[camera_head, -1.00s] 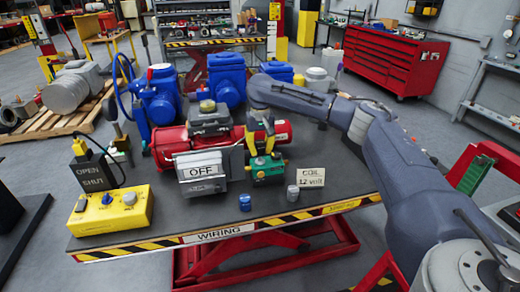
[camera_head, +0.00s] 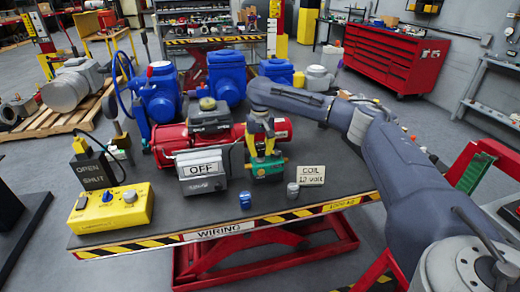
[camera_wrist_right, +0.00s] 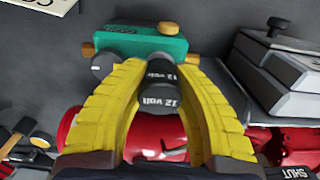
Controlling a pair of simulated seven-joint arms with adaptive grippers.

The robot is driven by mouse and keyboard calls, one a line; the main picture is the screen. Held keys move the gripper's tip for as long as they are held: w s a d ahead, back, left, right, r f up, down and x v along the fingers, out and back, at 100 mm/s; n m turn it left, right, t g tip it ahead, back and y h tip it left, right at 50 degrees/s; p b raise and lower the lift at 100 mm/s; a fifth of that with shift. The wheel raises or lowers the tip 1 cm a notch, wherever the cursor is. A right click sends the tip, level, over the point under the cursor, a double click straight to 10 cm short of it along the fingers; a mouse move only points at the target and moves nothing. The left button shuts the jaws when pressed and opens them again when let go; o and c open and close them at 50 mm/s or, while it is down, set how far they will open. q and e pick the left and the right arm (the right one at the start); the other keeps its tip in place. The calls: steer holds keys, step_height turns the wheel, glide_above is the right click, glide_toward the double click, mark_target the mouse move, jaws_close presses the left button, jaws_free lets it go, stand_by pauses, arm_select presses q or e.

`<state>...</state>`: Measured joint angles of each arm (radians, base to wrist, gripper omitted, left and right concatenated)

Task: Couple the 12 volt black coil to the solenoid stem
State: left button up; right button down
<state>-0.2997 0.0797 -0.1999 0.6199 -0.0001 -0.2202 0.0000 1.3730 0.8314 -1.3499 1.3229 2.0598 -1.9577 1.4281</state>
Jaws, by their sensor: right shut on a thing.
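The black coil (camera_wrist_right: 162,98), marked "12 volt", is between the yellow fingers of my right gripper (camera_wrist_right: 162,75) in the right wrist view. The gripper is shut on it. The green solenoid valve body (camera_wrist_right: 140,45) with brass fittings lies just beyond the coil. The stem is hidden, so I cannot tell whether the coil is around it or only close to it. In the head view my right gripper (camera_head: 263,150) points down at the green valve body (camera_head: 267,167), its fingers close above it. My left gripper is not in view.
A blue coil (camera_head: 245,200) and a grey coil (camera_head: 292,190) stand near the table's front edge. A "COIL 12 volt" card (camera_head: 311,175) is beside them. The OFF box (camera_head: 202,171) and red actuator (camera_head: 180,139) crowd the valve's left and back. The table's right side is clear.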

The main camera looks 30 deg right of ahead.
mark_target(259, 144)
steer(key=shift+f, duration=0.85)
steer(key=c, duration=1)
jaws_free()
steer(key=shift+c, duration=0.2)
steer(key=shift+d, duration=0.1)
steer(key=r, duration=1.2)
steer(key=shift+a, duration=0.25)
